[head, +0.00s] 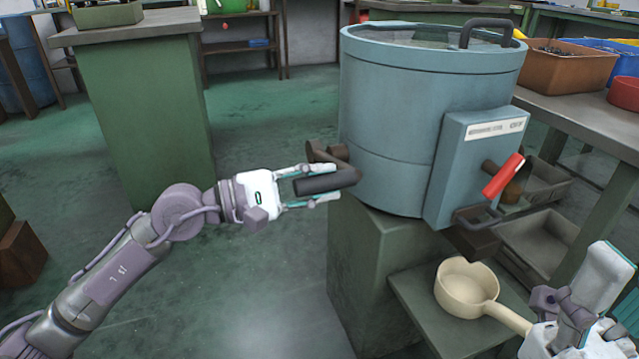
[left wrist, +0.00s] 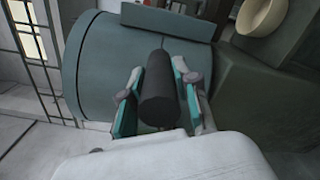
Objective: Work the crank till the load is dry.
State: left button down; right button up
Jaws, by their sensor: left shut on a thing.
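A blue-grey drum machine (head: 430,110) with a clear lid stands on a green pedestal (head: 365,270). A brown crank arm (head: 325,156) with a dark cylindrical grip (head: 318,184) sticks out of the drum's left side. My left gripper (head: 312,188) is shut on the crank grip; in the left wrist view the black grip (left wrist: 160,92) lies between the two fingers. A red-handled lever (head: 503,176) is on the drum's right front. My right gripper (head: 590,325) is at the lower right corner beside the cream ladle's handle; its fingers are partly cut off.
The cream ladle (head: 466,286) sits on a low green shelf (head: 415,305) below a dark spout (head: 473,236). A bench at right holds an orange-brown bin (head: 568,75) and a red bowl (head: 624,93). A green cabinet (head: 145,110) stands at left. The floor between is clear.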

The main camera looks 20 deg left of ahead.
pick_arm(q)
jog(key=c, duration=0.8)
grip_release()
jog(key=shift+c, duration=0.2)
jog(key=shift+a, duration=0.1)
jog(key=v, duration=1.2)
